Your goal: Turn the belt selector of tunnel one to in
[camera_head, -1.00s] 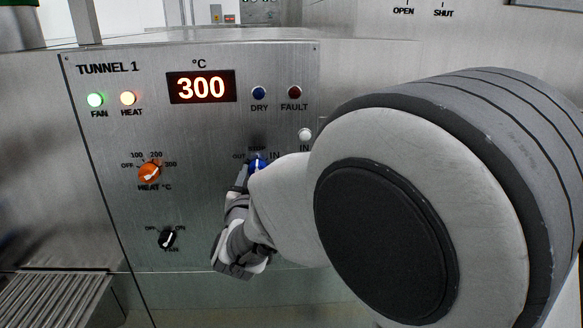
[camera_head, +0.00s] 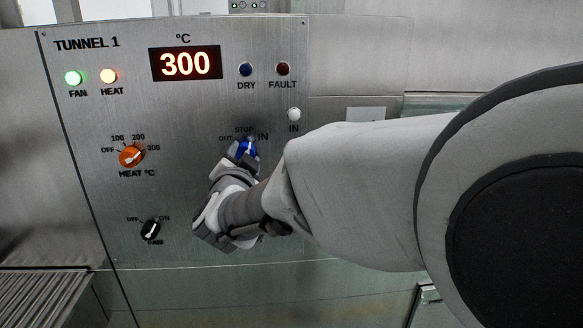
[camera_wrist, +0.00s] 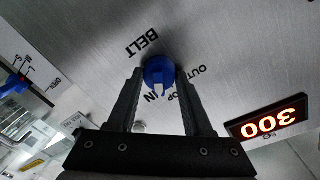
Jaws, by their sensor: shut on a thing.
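The belt selector of tunnel one is a blue knob (camera_head: 247,148) on the steel panel, with OUT, STOP and IN printed around it. In the wrist view the knob (camera_wrist: 158,68) sits between the two fingertips of my gripper (camera_wrist: 159,78), which is shut on it. Its white pointer faces the STOP and IN side in the wrist view; I cannot tell exactly which mark it meets. In the head view my gripper (camera_head: 240,158) partly hides the knob and the lettering below it. The IN lamp (camera_head: 294,114) above right looks pale white.
The panel (camera_head: 200,215) also carries an orange heat knob (camera_head: 131,155), a black fan knob (camera_head: 151,230) and a red display (camera_head: 185,63) reading 300. The FAN and HEAT lamps are lit; DRY and FAULT look dark. A slatted conveyor (camera_head: 40,298) lies at lower left.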

